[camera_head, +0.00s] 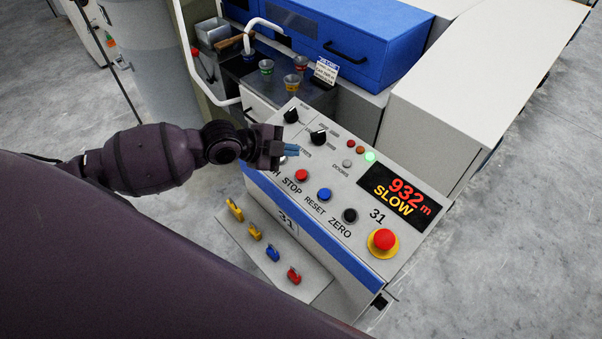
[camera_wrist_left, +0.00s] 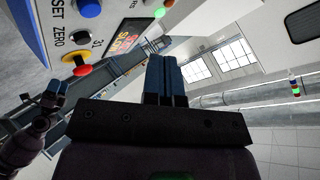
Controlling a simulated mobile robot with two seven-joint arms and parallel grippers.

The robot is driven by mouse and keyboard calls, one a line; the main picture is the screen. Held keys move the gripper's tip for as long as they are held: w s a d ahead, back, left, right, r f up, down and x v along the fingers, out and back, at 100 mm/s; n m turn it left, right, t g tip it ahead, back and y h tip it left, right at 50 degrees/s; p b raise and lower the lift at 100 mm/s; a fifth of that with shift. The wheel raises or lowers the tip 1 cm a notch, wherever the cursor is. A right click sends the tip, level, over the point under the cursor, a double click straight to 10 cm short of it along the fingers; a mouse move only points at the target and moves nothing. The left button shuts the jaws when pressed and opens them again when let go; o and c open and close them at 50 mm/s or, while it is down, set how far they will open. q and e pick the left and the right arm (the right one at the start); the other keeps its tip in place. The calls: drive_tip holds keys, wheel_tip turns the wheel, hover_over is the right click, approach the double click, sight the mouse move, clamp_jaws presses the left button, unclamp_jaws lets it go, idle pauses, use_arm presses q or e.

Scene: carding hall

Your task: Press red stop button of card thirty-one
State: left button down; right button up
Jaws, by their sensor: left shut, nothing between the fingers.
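The red STOP button (camera_head: 302,175) is on the sloping panel (camera_head: 332,219) marked 31, left of the blue RESET button (camera_head: 324,194) and black ZERO button (camera_head: 349,215). My left gripper (camera_head: 291,149) is shut and empty, over the panel just above and left of the STOP button in the head view; I cannot tell its height. Its blue fingers show in the left wrist view (camera_wrist_left: 164,78), where STOP is not visible. The button left of STOP is partly hidden by my gripper. My right gripper (camera_wrist_left: 57,88) seems to show, small, in the left wrist view.
A red mushroom button (camera_head: 383,240) on a yellow base sits at the panel's right. The display (camera_head: 400,203) reads 932 m SLOW; a green lamp (camera_head: 370,157) is lit. Two black knobs are behind my gripper. Coloured clips lie on a ledge (camera_head: 231,225) below.

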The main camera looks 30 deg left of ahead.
use_arm(q)
drive_tip(key=shift+d, duration=0.1)
use_arm(e)
drive_tip(key=shift+d, duration=0.15)
use_arm(q)
drive_tip(key=shift+f, duration=0.1)
drive_tip(key=b, duration=0.7)
hover_over(301, 175)
drive_tip(key=s, duration=0.2)
drive_tip(key=f, duration=0.6)
drive_tip(key=shift+w+a+f, duration=0.1)
drive_tip(key=shift+a+f, duration=0.15)
drive_tip(key=shift+f, duration=0.1)
drive_tip(key=shift+w+d+f+b, duration=0.1)
drive_tip(key=shift+w+f+b, duration=0.1)
drive_tip(key=shift+f, duration=0.2)
drive_tip(key=shift+w+f+b, duration=0.1)
drive_tip(key=shift+f+b, duration=0.05)
drive_tip(key=shift+f, duration=0.25)
use_arm(e)
wheel_tip(301, 175, down, 7)
drive_tip(key=shift+w+r, duration=0.2)
drive_tip(key=shift+w, duration=0.05)
drive_tip(key=shift+w+r, duration=0.25)
drive_tip(key=shift+w, duration=0.15)
